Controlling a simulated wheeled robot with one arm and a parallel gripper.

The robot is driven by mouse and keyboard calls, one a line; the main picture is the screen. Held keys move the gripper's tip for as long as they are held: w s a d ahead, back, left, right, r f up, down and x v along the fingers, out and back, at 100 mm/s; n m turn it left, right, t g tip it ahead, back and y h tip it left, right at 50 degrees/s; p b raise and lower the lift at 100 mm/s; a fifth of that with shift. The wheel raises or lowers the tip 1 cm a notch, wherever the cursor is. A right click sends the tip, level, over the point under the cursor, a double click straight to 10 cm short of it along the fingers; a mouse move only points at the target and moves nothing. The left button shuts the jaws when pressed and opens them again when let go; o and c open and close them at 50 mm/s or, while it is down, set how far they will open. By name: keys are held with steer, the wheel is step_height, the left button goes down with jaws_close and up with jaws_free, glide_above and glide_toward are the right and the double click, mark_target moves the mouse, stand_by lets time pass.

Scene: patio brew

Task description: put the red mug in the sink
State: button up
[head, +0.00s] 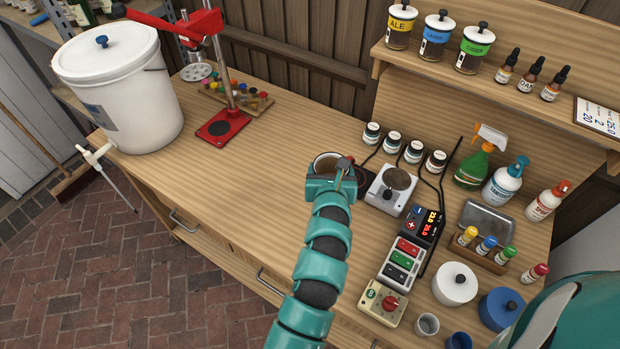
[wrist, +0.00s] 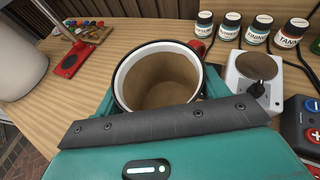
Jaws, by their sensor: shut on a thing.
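The mug (head: 323,161) is at my gripper (head: 335,178) over the middle of the wooden bench, largely hidden behind it in the head view. In the wrist view the mug (wrist: 155,75) has a white rim with a dark edge, a brownish inside and a bit of red at its right, likely the handle. Most of its outer wall is hidden. My gripper (wrist: 165,122) is shut on the mug, which looks close to upright. I cannot tell whether the mug touches the bench. No sink is in view.
A red bottle capper (head: 222,121) and a white bucket (head: 120,90) stand left. Bottles and controls crowd the right. The bench (head: 250,170) left of the mug is clear.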

mark_target(324, 165)
steer(key=shift+w+a+f+b, duration=0.25)
steer(key=shift+w+b, duration=0.25)
steer(key=shift+b, duration=0.8)
steer(key=shift+w+a+f+b, duration=0.25)
steer(key=shift+w+b, duration=0.2)
steer(key=shift+b, duration=0.8)
steer(key=shift+w+a+f+b, duration=0.15)
steer(key=shift+w+f+b, duration=0.3)
steer(key=shift+b, duration=0.85)
steer(key=w+a+f, duration=0.1)
steer(key=w+f, duration=0.1)
steer(key=w+a+f, duration=0.1)
steer(key=w+f, duration=0.1)
steer(key=w+a+f+p, duration=0.1)
steer(key=w, duration=0.1)
steer(key=shift+f, duration=0.4)
steer(key=shift+w+f, duration=0.2)
steer(key=shift+f, duration=1.55)
steer(key=shift+f, duration=0.2)
steer(key=o, duration=1)
steer(key=shift+r, duration=0.1)
